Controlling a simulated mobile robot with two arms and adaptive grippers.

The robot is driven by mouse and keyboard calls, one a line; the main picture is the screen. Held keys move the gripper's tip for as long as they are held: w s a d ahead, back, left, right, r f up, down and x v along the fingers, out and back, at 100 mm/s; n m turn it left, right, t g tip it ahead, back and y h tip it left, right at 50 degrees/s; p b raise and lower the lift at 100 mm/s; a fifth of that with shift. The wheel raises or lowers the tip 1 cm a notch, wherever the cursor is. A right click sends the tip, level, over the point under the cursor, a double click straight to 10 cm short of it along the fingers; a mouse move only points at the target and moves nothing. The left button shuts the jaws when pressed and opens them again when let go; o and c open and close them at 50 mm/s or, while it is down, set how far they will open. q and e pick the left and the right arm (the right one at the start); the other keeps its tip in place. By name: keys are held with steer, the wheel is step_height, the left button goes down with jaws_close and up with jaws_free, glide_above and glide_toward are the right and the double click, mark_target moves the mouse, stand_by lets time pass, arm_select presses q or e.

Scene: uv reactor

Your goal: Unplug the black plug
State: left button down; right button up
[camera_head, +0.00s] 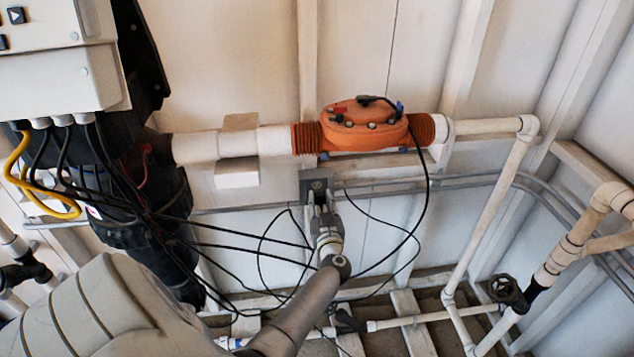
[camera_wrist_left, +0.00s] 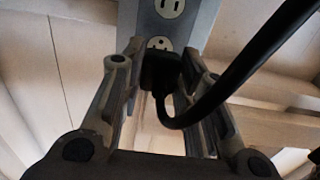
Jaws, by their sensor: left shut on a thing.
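The black plug (camera_wrist_left: 160,72) sits between the fingers of my left gripper (camera_wrist_left: 163,72) in the left wrist view, just below the lower socket of a grey outlet (camera_wrist_left: 190,28). The lower socket's face shows above the plug. I cannot tell whether the prongs are in the outlet. A thick black cord (camera_wrist_left: 240,75) loops from the plug to the upper right. In the head view my left gripper (camera_head: 322,205) is in front of the wall outlet (camera_head: 316,181) and hides the plug. My left gripper is shut on the plug. My right gripper is not in view.
An orange reactor housing (camera_head: 365,128) on a white pipe (camera_head: 225,147) is above the outlet. Loose black cables (camera_head: 420,215) hang around my left arm. A control box (camera_head: 60,80) is at upper left. White pipes (camera_head: 500,200) stand at right.

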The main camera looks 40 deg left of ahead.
arm_select(q)
steer(key=shift+p+v, duration=0.4)
steer(key=shift+v, duration=0.45)
